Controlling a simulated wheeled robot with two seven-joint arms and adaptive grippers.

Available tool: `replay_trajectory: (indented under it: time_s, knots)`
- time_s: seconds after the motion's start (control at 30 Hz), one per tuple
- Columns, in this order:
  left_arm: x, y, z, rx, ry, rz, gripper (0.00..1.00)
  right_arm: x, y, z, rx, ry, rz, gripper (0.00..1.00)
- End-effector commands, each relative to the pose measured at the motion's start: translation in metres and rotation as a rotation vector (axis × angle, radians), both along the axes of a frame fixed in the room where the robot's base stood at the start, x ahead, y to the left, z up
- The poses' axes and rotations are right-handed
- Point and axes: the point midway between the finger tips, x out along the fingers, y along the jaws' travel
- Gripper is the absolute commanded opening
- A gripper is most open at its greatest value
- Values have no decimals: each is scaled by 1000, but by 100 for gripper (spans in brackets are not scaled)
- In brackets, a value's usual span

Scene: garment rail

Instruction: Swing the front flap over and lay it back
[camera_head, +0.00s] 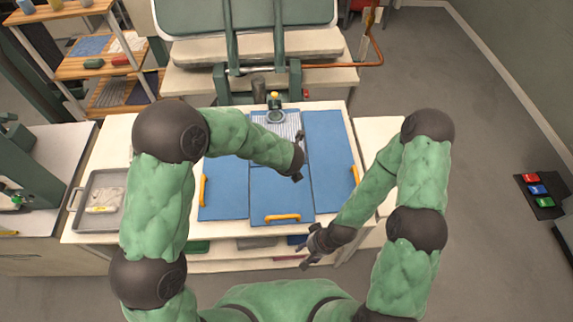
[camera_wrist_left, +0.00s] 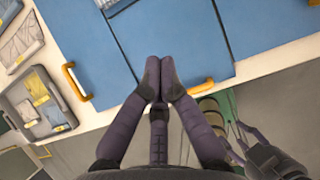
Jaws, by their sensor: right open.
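The blue front flap (camera_head: 278,195) lies flat in the middle of the bench, with an orange handle (camera_head: 282,218) along its near edge. My left gripper (camera_head: 297,177) hangs over this flap in the head view. In the left wrist view its fingers (camera_wrist_left: 160,66) are together, with nothing seen between them. They cover part of the front flap's handle (camera_wrist_left: 207,82), whose right end shows. The front flap (camera_wrist_left: 165,35) spreads beyond the fingertips. My right gripper (camera_head: 309,258) is open and empty, low in front of the bench's near edge.
Blue side flaps lie at left (camera_head: 222,185) and right (camera_head: 330,150), each with an orange handle. A grey tray (camera_head: 77,200) holding a packet sits at the left. A striped panel (camera_head: 275,128) is at the back. Shelves stand far left.

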Motion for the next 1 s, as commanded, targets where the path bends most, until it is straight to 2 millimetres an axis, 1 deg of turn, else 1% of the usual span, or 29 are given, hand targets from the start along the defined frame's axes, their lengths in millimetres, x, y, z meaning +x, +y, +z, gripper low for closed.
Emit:
replay_trajectory:
  time_s: [0.17,0.27,0.5,0.7,0.83,1.0]
  knots:
    - [-5,0,11,0,-3,-1,0,0,0,0,0,0,0,51]
    - [-12,-1,26,-1,-4,-2,0,0,0,0,0,0,0,51]
    - [-35,-1,69,-2,-5,-1,0,0,0,0,0,0,0,51]
    - [-50,0,94,-1,-3,0,0,0,0,0,0,0,0,51]
    - [-55,0,102,-1,-1,0,0,0,0,0,0,0,0,51]
    - [-57,0,106,0,0,0,0,0,0,0,0,0,0,51]
